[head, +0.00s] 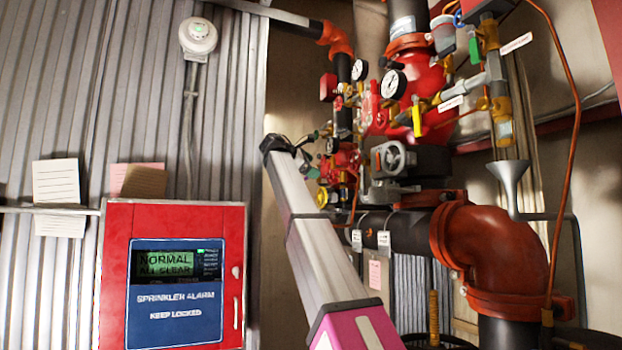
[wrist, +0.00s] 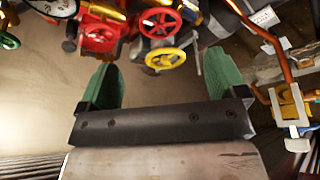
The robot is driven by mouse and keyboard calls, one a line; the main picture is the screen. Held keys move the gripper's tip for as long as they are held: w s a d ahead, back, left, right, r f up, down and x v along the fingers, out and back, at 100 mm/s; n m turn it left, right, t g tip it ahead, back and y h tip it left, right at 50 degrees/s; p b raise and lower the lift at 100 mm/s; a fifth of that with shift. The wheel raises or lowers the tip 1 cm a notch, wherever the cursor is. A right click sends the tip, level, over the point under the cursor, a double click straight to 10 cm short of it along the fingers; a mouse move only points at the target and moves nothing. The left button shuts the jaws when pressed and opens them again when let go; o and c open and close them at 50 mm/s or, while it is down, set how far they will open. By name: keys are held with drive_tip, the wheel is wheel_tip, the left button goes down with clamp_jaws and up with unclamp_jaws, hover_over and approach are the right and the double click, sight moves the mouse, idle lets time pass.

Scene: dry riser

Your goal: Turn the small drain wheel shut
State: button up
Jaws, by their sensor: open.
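A small yellow wheel (wrist: 166,58) shows in the wrist view ahead of my gripper, between the fingertips in the picture. A small red wheel (wrist: 159,21) sits just above it. No label shows which is the drain wheel. In the head view the yellow wheel (head: 323,197) is low on the valve trim, partly hidden beside my arm. My gripper (wrist: 160,60) is open and empty, with its green fingers spread to either side of the yellow wheel in the picture. I see no contact, and the depth gap is hard to tell.
A grey handwheel (head: 390,158) sits right of the small wheels. Gauges (head: 393,83), a yellow lever (head: 417,117) and copper pipes crowd the riser. A red alarm panel (head: 175,275) is on the left wall. In the wrist view, a copper pipe (wrist: 278,57) runs at right.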

sight(330, 175)
drive_tip(key=x, duration=1)
drive_tip(key=shift+w+d, duration=0.1)
drive_tip(key=shift+d, duration=0.2)
drive_tip(key=c, duration=0.9)
